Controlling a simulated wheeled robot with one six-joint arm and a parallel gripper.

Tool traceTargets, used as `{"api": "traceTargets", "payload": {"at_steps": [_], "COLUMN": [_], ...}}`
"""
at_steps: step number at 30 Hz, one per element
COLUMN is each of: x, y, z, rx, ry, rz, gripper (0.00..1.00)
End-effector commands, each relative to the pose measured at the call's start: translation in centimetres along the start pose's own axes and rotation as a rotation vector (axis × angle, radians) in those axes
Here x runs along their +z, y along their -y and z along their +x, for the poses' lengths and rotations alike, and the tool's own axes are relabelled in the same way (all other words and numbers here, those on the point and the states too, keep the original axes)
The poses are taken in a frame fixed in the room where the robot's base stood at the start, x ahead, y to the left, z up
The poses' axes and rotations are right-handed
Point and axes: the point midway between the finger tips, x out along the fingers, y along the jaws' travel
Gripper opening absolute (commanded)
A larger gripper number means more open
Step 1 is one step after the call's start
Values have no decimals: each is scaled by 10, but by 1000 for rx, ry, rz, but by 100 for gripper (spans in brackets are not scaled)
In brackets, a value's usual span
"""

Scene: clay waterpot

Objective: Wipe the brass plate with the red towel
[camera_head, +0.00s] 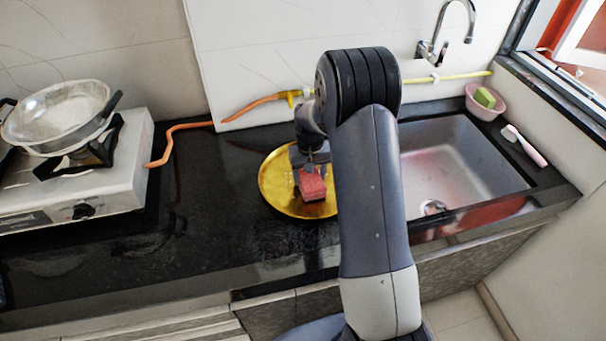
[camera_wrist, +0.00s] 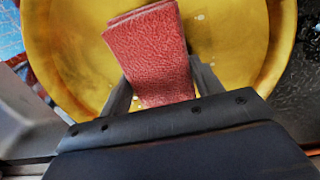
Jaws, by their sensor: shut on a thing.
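The brass plate (camera_head: 275,188) lies on the black counter, left of the sink. It fills much of the wrist view (camera_wrist: 70,50). The folded red towel (camera_head: 312,187) is over the plate, toward its right half in the head view. My gripper (camera_head: 311,168) is shut on the towel, which also shows between the fingers in the wrist view (camera_wrist: 155,55). I cannot tell whether the towel touches the plate. My arm hides the plate's right edge in the head view.
A gas stove (camera_head: 100,185) with a metal pan (camera_head: 58,115) stands at the left. An orange hose (camera_head: 190,126) runs behind the plate. The sink (camera_head: 460,165) is at the right, with a pink bowl (camera_head: 484,108) and a brush (camera_head: 525,147) beyond it. The counter between stove and plate is clear.

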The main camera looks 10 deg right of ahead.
Motion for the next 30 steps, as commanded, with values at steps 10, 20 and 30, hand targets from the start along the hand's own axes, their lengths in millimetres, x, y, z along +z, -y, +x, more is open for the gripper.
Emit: {"api": "traceTargets", "payload": {"at_steps": [10,20,30], "x": [-1,-2,-1], "y": [-16,-34,-16], "z": [1,1,3], "rx": [0,0,0], "ry": [0,0,1], "rz": [1,0,-3], "gripper": [43,43,43]}}
